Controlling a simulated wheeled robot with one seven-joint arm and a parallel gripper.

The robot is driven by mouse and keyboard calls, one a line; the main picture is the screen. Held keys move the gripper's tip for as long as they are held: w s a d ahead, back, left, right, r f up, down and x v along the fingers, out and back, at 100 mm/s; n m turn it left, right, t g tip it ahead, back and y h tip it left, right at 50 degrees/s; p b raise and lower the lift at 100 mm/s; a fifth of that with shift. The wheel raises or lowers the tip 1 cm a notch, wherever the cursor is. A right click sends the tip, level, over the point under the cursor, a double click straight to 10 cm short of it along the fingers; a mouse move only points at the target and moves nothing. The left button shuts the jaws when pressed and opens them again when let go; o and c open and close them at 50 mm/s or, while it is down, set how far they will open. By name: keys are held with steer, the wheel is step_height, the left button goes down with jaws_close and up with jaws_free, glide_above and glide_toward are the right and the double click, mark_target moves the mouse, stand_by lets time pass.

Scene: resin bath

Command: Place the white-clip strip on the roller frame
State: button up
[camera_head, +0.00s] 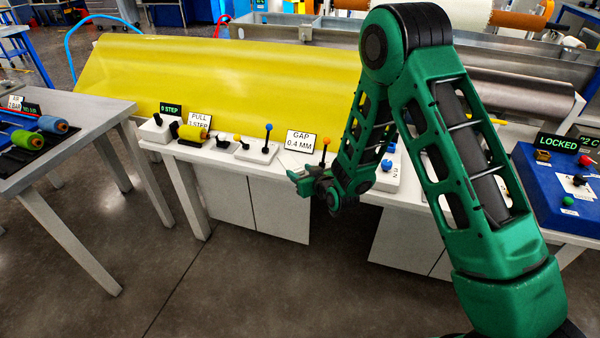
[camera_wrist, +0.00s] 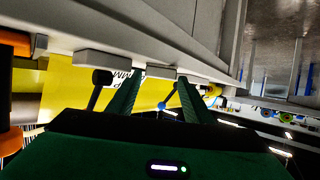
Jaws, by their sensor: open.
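I cannot make out a strip with white clips in either view. What may be the roller frame is the grey metal structure (camera_head: 290,32) at the back. It has a white roller with orange ends (camera_head: 515,20), partly hidden by my arm. My gripper (camera_head: 297,178) is low over the front of the white bench, beside an orange-knobbed lever (camera_head: 324,150). In the wrist view the two green fingers of my gripper (camera_wrist: 160,92) stand apart, and I see nothing held between them.
A yellow sheet (camera_head: 215,80) slopes behind the bench. Levers and signs, including a blue-knobbed lever (camera_head: 268,135) and the gap sign (camera_head: 300,142), line the bench front. A blue control box (camera_head: 550,190) stands right. A side table (camera_head: 85,105) with coloured rolls stands left. Floor between is clear.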

steer(key=v, duration=1.1)
steer(key=shift+w, duration=0.1)
steer(key=s+d+r+m+g+h, duration=0.1)
steer(key=s+d+r+g+h, duration=0.2)
steer(key=d, duration=0.6)
steer(key=s+d+r+m+g+h, duration=0.1)
steer(key=s+d+r+m, duration=0.1)
steer(key=s+d+r, duration=0.45)
steer(key=s+d+r+m+g+h, duration=0.1)
steer(key=s+d+g+h, duration=0.15)
steer(key=d, duration=0.85)
steer(key=s+d+r+m+g, duration=0.2)
steer(key=s, duration=0.6)
steer(key=s+d+r+m+g, duration=0.1)
steer(key=s+d+r+m, duration=0.1)
steer(key=s, duration=0.7)
steer(key=s+d+r+m+g+y, duration=0.1)
steer(key=s+d+r+m+g, duration=0.1)
steer(key=s, duration=0.6)
steer(key=shift+s+d+r+m+g, duration=0.25)
steer(key=shift+d+r+m+g, duration=0.1)
steer(key=shift+d+r+m, duration=0.3)
